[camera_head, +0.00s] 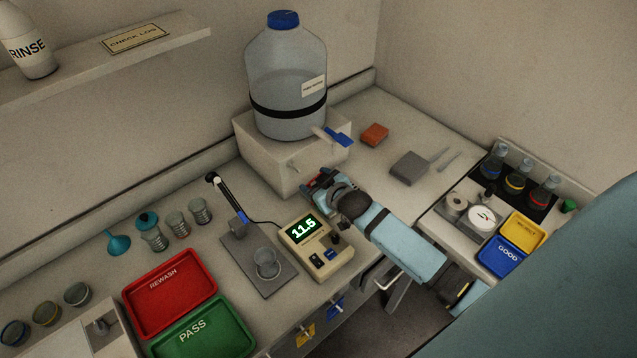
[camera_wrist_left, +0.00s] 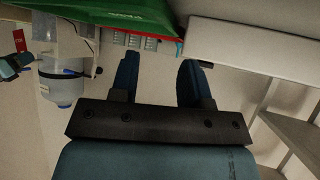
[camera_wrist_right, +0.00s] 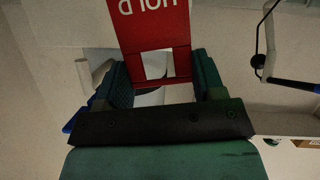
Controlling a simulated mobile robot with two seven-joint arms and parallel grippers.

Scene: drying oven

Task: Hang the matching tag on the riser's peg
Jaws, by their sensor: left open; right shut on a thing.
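My right gripper (camera_head: 318,183) is shut on a red tag (camera_wrist_right: 152,28) lettered HOLD, upside down in the right wrist view. The tag has a square opening near my fingers (camera_wrist_right: 160,75). The white riser (camera_head: 262,150) stands under the big water carboy (camera_head: 285,85); a small peg (camera_head: 295,164) shows on its front face. The gripper and tag are just in front of the riser, apart from the peg as far as I can tell. The left wrist view also shows the red tag (camera_wrist_left: 19,40). My left gripper (camera_wrist_left: 160,78) is open and empty.
A meter (camera_head: 317,250) reads 11.5. Yellow (camera_head: 305,335) and blue (camera_head: 335,308) tags hang at the bench's front edge. The carboy's blue tap (camera_head: 337,136) juts out above my right gripper. Red (camera_head: 170,290) and green (camera_head: 205,330) trays lie to the left.

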